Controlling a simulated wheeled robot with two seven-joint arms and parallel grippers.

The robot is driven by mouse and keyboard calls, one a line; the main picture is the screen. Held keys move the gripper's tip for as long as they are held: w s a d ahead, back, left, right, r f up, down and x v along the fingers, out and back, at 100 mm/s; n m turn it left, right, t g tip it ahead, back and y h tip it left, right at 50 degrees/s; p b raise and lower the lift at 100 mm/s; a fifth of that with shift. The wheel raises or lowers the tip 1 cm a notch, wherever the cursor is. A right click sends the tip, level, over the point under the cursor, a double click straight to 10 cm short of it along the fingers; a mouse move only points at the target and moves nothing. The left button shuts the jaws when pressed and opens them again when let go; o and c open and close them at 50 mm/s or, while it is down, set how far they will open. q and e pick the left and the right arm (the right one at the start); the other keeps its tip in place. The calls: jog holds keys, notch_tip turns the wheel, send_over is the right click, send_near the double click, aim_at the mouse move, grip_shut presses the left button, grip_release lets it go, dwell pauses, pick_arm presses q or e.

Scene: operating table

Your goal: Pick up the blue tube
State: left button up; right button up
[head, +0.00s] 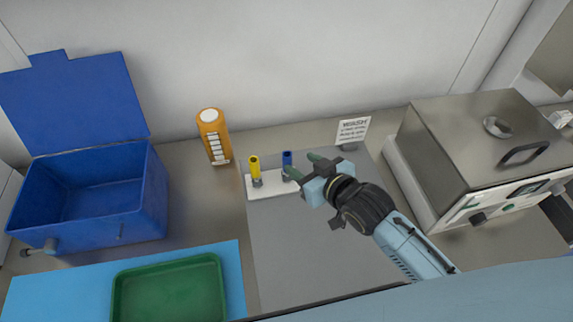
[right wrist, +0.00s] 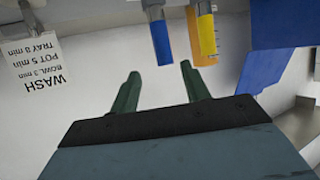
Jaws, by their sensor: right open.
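The blue tube (head: 287,158) stands upright in a white rack (head: 274,192), beside a yellow-capped tube (head: 254,166). My right gripper (head: 301,165) is open and empty, with its green fingers just right of the blue tube, their tips close to it. In the right wrist view the blue tube (right wrist: 161,42) shows beyond the fingertips, roughly between the two fingers (right wrist: 160,70). Whether the fingers touch it cannot be told. The lower part of the blue tube is partly hidden in the head view. My left gripper is not in view.
An orange bottle (head: 214,138) stands behind left of the rack. A WASH sign (head: 352,131) stands behind right. A steel machine (head: 480,150) is at right. A blue open bin (head: 90,200) and green tray (head: 168,292) are at left. The grey mat (head: 300,260) is clear in front.

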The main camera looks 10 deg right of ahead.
aim_at(290, 160)
jog(key=x, duration=0.2)
jog(key=shift+w+a+f, duration=0.15)
jog(key=shift+w+a, duration=0.1)
jog(key=shift+a, duration=0.05)
jog(key=x, duration=0.3)
jog(key=shift+a+f, duration=0.2)
jog(key=shift+a, duration=0.05)
jog(key=shift+w+f, duration=0.1)
jog(key=shift+w, duration=0.1)
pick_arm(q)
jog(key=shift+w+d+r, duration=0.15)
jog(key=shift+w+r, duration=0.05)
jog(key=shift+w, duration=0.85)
pick_arm(e)
jog(key=shift+a, duration=0.1)
grip_shut()
